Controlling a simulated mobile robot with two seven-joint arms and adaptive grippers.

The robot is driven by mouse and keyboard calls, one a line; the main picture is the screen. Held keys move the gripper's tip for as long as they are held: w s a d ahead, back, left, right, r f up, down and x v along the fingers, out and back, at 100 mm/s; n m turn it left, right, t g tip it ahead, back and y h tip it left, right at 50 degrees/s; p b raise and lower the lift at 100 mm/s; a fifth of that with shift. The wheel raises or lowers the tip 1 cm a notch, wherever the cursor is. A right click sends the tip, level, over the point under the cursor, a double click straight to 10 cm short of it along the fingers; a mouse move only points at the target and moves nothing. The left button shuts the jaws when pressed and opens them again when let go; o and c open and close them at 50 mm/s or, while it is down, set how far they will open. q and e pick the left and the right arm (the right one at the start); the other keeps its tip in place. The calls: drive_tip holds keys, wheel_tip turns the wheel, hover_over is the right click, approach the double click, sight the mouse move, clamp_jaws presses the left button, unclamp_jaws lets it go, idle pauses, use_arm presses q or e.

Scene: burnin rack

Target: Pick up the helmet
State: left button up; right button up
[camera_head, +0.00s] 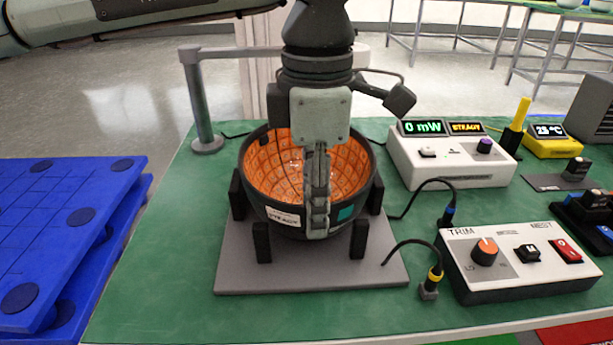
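The helmet (350,213) is an upturned dark shell with an orange, grid-lined inside. It sits on a grey base plate (330,277) between several black posts. A pale label and a teal patch are on its front. My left gripper (317,215) points down over the helmet, its fingers overlapping the front rim and outer wall. The fingers are seen nearly edge-on, so I cannot tell whether they are closed on the rim. They hide part of the inside and front. My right gripper is not in view.
A meter box (450,163) reading "0 mW" and a trim box (518,263) with knob and buttons stand to the right. Black cables (405,243) run close to the base plate. A grey post (199,110) stands behind left. Blue pallets (60,220) are at the left.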

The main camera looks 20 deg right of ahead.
use_arm(q)
clamp_jaws()
drive_tip(key=shift+r, duration=0.15)
idle(0.4)
